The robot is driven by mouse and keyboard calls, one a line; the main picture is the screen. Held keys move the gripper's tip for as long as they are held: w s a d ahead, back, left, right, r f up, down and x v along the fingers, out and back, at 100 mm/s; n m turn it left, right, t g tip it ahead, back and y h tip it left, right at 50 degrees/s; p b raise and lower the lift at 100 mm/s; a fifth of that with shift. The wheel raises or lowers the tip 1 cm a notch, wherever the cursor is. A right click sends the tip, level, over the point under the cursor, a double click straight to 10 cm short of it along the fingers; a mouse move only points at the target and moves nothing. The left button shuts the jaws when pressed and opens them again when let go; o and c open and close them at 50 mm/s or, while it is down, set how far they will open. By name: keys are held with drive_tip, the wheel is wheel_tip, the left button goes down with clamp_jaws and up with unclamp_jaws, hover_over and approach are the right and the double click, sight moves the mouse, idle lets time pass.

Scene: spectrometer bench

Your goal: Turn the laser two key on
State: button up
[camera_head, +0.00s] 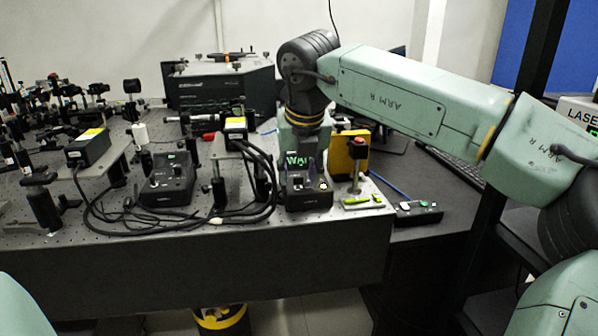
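Two small black control boxes with knobs and switches stand at the bench's front edge: a left control box (168,192) and a right control box (308,200). Their labels are too small to read, so I cannot tell which is laser two, nor which way any key is turned. My arm reaches in from the right and bends down at the dark joint above the right box. My gripper (303,165) seems to be the dark shape low over the right box, with green marks beside it. Its fingers blend with the box, so contact and opening cannot be told.
Black cables (235,212) loop between the boxes. Optics crowd the left bench. A large dark instrument (215,88) stands behind. A small switch box (418,212) lies at right.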

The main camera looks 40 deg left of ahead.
drive_tip(key=v, duration=1.2)
idle(0.3)
